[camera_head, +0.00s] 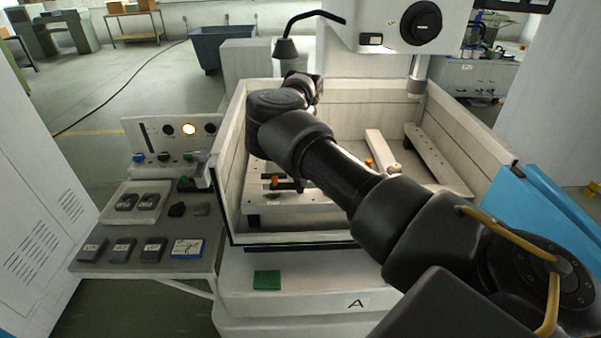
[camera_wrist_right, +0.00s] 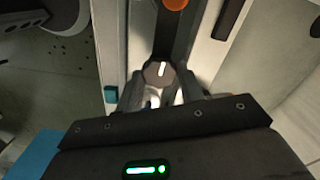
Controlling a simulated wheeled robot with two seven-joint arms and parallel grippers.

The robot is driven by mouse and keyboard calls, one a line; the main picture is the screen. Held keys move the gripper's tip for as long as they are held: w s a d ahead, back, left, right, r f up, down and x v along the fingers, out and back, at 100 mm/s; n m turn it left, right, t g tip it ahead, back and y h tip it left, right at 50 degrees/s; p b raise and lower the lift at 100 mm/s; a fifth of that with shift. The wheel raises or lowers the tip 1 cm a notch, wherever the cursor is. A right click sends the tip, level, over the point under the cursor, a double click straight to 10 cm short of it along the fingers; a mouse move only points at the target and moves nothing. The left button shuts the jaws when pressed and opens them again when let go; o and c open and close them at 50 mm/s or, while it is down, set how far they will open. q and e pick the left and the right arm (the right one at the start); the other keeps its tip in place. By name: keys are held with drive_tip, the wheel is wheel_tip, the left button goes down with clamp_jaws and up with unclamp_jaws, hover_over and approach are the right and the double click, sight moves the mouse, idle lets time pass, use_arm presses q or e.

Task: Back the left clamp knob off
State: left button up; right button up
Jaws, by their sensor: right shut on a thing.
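In the right wrist view a dark faceted knob (camera_wrist_right: 153,72) with a white line on top sits at the near end of a dark clamp bar (camera_wrist_right: 168,38). My right gripper (camera_wrist_right: 160,86) is shut on this knob, one finger on each side. An orange cap (camera_wrist_right: 176,4) is on the bar farther off. In the head view the left clamp shows an orange cap (camera_head: 274,181) over the work table (camera_head: 290,206) in the tank. My right arm crosses in front, and the gripper and the gripped knob cannot be made out there. My left gripper is not in view.
The tank's walls (camera_head: 232,165) surround the work table. A second orange cap (camera_head: 368,162) and a pale rail (camera_head: 438,160) lie to the right. The machine head (camera_head: 385,28) hangs above. A side bench (camera_head: 190,265) with dark blocks and a control panel (camera_head: 140,132) stand left.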

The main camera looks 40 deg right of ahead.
drive_tip(key=o, duration=1)
drive_tip(key=shift+w+a, duration=0.1)
wheel_tip(320, 180, up, 11)
drive_tip(key=shift+f+b, duration=0.1)
drive_tip(key=shift+b, duration=1)
